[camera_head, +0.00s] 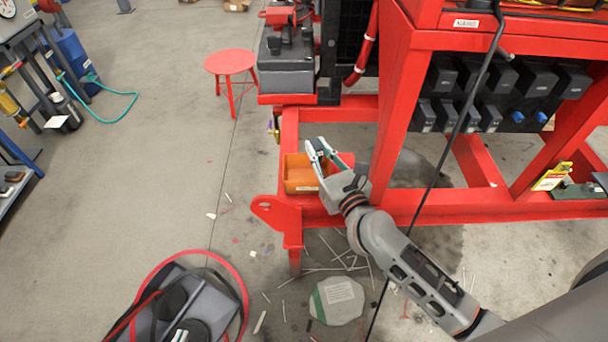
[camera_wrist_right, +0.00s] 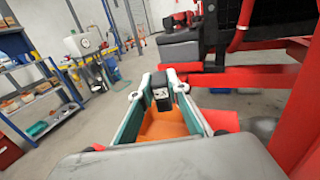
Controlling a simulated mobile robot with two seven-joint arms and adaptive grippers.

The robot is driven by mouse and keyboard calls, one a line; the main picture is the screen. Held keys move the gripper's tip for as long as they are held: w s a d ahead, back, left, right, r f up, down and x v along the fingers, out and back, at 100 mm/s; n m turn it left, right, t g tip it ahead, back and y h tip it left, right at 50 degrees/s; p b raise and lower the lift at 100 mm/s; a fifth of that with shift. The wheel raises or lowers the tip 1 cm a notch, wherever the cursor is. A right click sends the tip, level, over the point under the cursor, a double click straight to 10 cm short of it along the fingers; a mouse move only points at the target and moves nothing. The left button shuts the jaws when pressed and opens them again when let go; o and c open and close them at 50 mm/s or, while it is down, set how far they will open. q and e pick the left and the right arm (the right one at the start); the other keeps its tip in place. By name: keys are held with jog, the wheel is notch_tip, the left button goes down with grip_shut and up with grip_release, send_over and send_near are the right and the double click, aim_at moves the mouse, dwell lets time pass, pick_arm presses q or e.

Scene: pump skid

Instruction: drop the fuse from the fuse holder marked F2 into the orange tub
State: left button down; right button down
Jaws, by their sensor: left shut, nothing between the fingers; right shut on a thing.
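My right gripper (camera_head: 318,152) is over the orange tub (camera_head: 298,183) in the head view, its teal-sided fingers shut on a small dark block, the fuse (camera_wrist_right: 162,98). In the right wrist view the gripper (camera_wrist_right: 160,88) has the fuse between its fingertips, and the orange tub (camera_wrist_right: 164,126) shows below and behind it. The tub sits at the red skid's near left corner; its inside is partly hidden by the gripper. I cannot make out the fuse holder marked F2. My left gripper is not in view.
The red skid frame (camera_head: 400,75) rises right of the tub, with a dark cable hanging in front. A red stool (camera_head: 230,62) stands behind left. A dark machine with a red hose (camera_head: 185,300) is at the bottom left. Thin rods litter the floor; the left floor is mostly clear.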

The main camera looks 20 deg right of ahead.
jog(key=shift+f, duration=0.75)
jog(key=shift+f+b, duration=0.15)
jog(key=shift+b, duration=0.3)
jog(key=c, duration=1.8)
grip_release()
jog(key=shift+c, duration=0.2)
jog(key=shift+s, duration=0.15)
jog(key=s+d, duration=0.1)
jog(key=s, duration=1)
jog(key=shift+s+d, duration=0.2)
jog(key=shift+s, duration=0.15)
